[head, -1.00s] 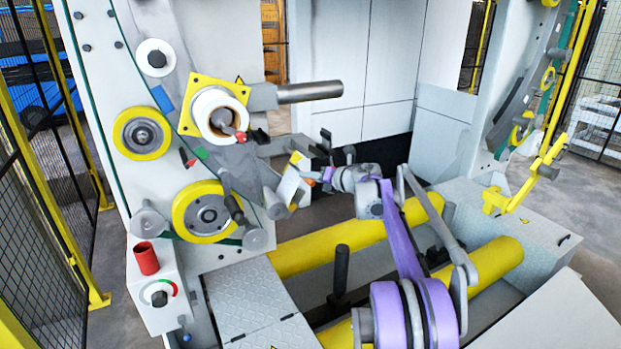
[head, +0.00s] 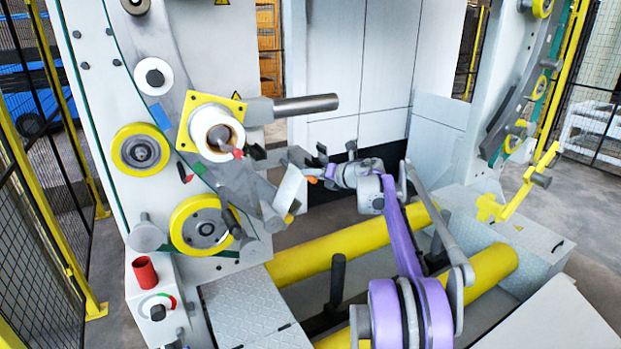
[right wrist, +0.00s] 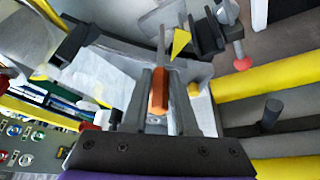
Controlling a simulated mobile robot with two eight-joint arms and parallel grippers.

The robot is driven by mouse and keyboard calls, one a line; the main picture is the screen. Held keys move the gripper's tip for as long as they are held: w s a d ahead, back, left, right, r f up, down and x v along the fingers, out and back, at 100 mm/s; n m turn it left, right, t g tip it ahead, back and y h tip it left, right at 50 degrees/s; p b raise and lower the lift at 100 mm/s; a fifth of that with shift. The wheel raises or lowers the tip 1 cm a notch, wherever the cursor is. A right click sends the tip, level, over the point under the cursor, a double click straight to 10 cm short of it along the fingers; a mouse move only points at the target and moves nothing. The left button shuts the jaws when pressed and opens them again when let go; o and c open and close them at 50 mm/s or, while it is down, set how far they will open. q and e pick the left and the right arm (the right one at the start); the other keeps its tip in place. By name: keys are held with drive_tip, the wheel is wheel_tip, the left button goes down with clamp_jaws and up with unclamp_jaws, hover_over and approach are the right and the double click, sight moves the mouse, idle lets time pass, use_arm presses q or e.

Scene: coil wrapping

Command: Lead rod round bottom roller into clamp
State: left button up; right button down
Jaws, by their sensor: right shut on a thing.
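The orange rod (right wrist: 160,92) lies between the two dark fingers of my right gripper (right wrist: 166,90), which is shut on it. White film hangs at the rod, showing in the head view (head: 290,190) and in the right wrist view (right wrist: 98,78). In the head view my right gripper (head: 318,172) is to the right of the lower yellow roller (head: 186,222) on the machine plate, apart from it. The rod's orange end (head: 312,180) shows there. A dark block that may be the clamp (right wrist: 207,36) is beyond the fingertips. My left gripper is not in view.
The white film roll (head: 205,108) and a grey bar (head: 305,104) are above my gripper. A red button post (head: 145,270) stands at lower left. Long yellow rollers (head: 330,248) and a dark upright post (head: 338,280) lie below my arm. Wire fencing (head: 45,170) is at far left.

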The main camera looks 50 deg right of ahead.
use_arm(q)
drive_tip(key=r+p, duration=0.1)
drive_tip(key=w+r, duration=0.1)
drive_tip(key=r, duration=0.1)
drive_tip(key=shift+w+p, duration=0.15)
drive_tip(key=shift+p, duration=0.25)
use_arm(e)
drive_tip(key=r, duration=0.2)
drive_tip(key=d+r, duration=0.1)
drive_tip(key=r, duration=0.1)
drive_tip(key=shift+s+d, duration=0.15)
drive_tip(key=shift+d, duration=0.05)
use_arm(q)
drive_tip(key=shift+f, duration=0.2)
use_arm(e)
drive_tip(key=shift+s, duration=0.15)
